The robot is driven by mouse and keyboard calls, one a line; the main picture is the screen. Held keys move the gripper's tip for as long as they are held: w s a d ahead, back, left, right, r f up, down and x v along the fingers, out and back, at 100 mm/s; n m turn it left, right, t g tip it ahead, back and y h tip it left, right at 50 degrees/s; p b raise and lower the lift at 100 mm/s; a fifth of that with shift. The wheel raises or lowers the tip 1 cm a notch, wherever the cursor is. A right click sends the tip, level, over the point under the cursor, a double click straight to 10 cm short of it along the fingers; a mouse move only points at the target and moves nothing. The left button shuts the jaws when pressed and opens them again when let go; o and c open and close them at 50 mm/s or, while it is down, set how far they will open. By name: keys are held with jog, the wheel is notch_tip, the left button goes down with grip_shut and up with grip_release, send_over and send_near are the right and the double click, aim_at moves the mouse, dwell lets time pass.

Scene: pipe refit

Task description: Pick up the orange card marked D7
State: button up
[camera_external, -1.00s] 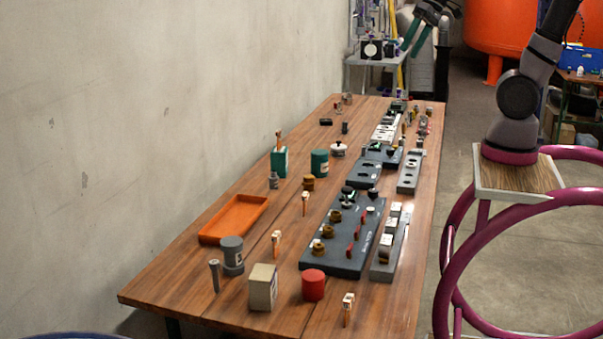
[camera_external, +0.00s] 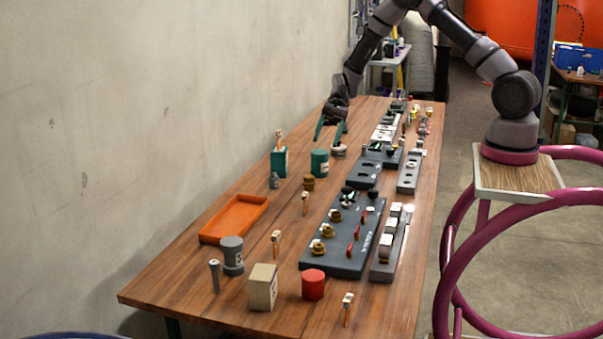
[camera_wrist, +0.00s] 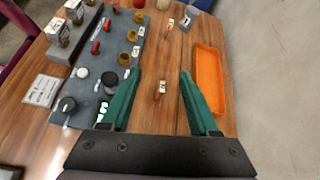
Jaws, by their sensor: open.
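Several small orange cards with pale labelled tops stand upright on the table. In the external view one is at mid-table (camera_external: 305,204), one is right of the grey cylinder (camera_external: 277,243), one is at the near end (camera_external: 347,310), and one shows above the green block (camera_external: 279,139). Their marks are too small to read, so I cannot tell which is D7. My gripper (camera_external: 329,135) is open and empty above the far part of the table. In the wrist view a card (camera_wrist: 161,89) shows between the green fingers (camera_wrist: 160,76), apart from them, and another (camera_wrist: 170,24) beyond.
An orange tray (camera_external: 208,238) lies on the left side. A dark fixture board (camera_external: 325,262) with knobs and red levers fills the near right. A green cylinder (camera_external: 319,162), a red cylinder (camera_external: 313,285) and a beige box (camera_external: 262,287) stand around. A wall borders the left.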

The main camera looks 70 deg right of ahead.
aim_at(307, 193)
jog(key=f+m+y, duration=0.1)
jog(key=f, duration=0.3)
jog(key=w+d+f+m+t, duration=0.1)
jog(key=f+m, duration=0.1)
jog(key=f, duration=0.2)
jog(key=f+m+t+y, duration=0.1)
jog(key=f, duration=0.4)
jog(key=shift+w+d+f+m+y, duration=0.1)
jog(key=shift+w+d+m+y, duration=0.2)
jog(key=shift+w, duration=0.1)
jog(key=shift+a+f, duration=0.25)
jog(key=shift+f, duration=0.05)
jog(key=x, duration=0.5)
jog(key=shift+w, duration=0.1)
jog(key=x, duration=0.5)
jog(key=shift+w+a+r, duration=0.15)
jog(key=shift+w+r, duration=0.15)
grip_shut()
